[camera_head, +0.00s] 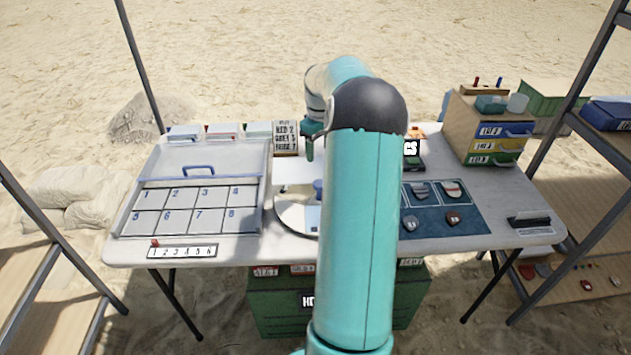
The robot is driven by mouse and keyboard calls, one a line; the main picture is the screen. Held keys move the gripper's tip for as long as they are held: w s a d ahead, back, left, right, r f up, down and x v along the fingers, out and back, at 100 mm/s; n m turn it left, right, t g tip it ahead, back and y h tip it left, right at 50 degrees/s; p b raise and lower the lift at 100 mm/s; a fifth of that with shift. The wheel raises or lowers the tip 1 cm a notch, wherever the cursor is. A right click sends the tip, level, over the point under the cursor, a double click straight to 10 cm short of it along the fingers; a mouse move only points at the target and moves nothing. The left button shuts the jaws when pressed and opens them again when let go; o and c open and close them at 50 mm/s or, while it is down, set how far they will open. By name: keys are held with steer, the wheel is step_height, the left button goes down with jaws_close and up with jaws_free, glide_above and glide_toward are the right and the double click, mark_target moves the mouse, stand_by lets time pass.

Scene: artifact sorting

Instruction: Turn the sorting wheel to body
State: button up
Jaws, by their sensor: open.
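The sorting wheel (290,214) is a pale disc on the middle of the table. My arm hides its right part. A blue knob-like piece (318,186) shows at the wheel beside my arm. No label saying body can be read on the wheel. My gripper (309,150) is partly seen to the left of my arm's dark joint. It is open and points down above the back of the table, apart from the wheel in the picture. My arm hides part of the gripper.
A numbered tray (190,208) with a raised clear lid (215,155) lies left. A blue mat (470,222) with several fragments lies right, before a drawer cabinet (462,130). A sign (286,136) stands at the back. A green crate (275,318) sits below the table.

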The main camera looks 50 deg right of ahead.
mark_target(320, 182)
step_height(320, 182, down, 13)
steer(key=shift+s+r, duration=0.1)
stand_by(0.3)
steer(key=shift+d, duration=0.1)
steer(key=shift+c, duration=0.2)
jaws_close()
